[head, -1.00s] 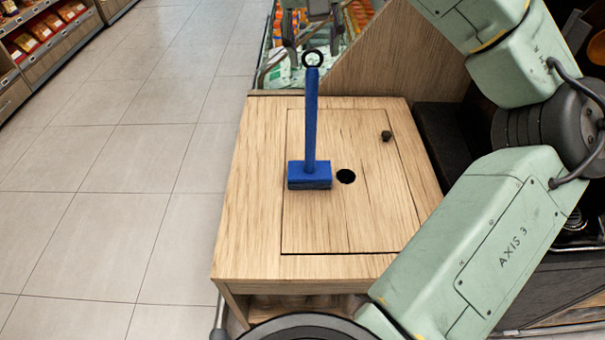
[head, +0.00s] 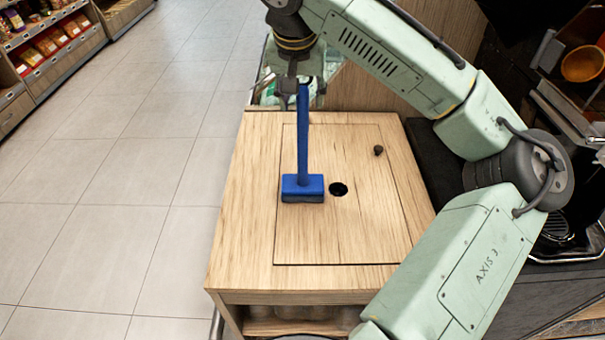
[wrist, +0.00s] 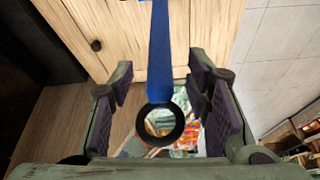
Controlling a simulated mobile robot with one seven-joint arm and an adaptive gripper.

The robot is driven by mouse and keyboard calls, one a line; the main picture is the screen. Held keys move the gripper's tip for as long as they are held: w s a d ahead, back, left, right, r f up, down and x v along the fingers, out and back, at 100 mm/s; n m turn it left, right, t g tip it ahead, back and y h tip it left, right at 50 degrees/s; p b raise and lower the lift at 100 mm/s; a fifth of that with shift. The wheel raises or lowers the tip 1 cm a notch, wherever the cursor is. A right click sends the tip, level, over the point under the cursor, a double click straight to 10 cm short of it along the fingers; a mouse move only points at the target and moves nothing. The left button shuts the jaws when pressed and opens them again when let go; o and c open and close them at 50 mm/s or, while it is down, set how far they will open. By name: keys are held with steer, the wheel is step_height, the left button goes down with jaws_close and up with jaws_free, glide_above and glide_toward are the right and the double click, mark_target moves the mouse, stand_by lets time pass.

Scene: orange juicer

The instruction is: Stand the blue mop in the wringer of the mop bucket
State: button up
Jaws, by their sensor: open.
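My gripper (head: 302,97) is open at the top of the handle and hides the ring there in the head view. In the wrist view, the blue handle (wrist: 160,55) and its dark end ring (wrist: 160,128) lie between the spread finger pads of my gripper (wrist: 160,97). I see gaps on both sides of the handle. The mop bucket and its wringer are not in view.
The wooden counter (head: 240,235) has a round hole (head: 338,189) just right of the mop head and a small dark knob (head: 378,150). A wooden panel rises behind it. Open tiled floor (head: 110,210) lies left, with stocked shelves (head: 45,60) beyond. A dark machine stands right.

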steer(key=shift+x, duration=1.4)
steer(key=shift+c, duration=0.4)
jaws_close()
steer(key=shift+r, duration=0.1)
